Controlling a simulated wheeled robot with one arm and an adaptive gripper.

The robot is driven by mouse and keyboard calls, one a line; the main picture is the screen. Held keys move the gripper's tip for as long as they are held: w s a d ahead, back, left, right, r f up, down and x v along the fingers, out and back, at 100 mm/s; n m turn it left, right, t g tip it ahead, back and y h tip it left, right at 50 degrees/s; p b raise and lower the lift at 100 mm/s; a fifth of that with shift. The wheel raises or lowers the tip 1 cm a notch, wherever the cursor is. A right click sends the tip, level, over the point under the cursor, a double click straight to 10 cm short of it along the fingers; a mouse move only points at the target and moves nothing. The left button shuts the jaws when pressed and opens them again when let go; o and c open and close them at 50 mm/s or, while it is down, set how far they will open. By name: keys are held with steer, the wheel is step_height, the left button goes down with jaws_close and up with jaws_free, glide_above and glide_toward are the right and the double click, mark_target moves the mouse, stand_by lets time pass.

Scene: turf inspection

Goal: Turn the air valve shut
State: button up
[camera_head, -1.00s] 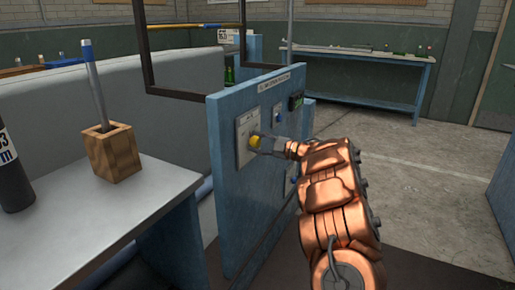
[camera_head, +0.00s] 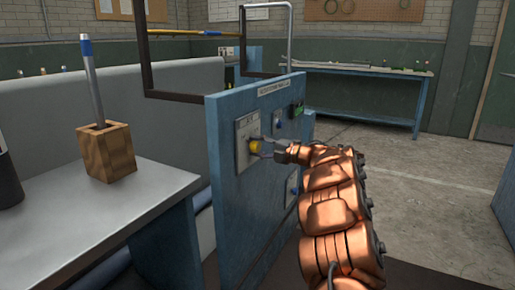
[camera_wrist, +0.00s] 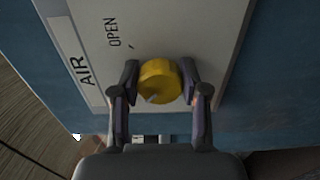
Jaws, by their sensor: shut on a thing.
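The air valve is a round yellow knob (camera_wrist: 159,82) on a pale plate (camera_wrist: 185,28) marked AIR and OPEN. In the head view my gripper (camera_head: 262,148) reaches the plate from the right and partly covers the knob. A SHUT label does not show in the wrist view.
Left of the panel a grey bench (camera_head: 90,225) holds a wooden block (camera_head: 106,152) with a blue-banded rod and a dark cylinder. Other panel fittings sit right of the valve plate. A blue table (camera_head: 360,78) stands at the back right, with open floor before it.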

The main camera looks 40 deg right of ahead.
steer(key=shift+d+r, duration=0.15)
steer(key=shift+r, duration=0.1)
steer(key=o, duration=0.9)
steer(key=shift+o, duration=1.2)
steer(key=shift+f, duration=0.15)
steer(key=v, duration=1.2)
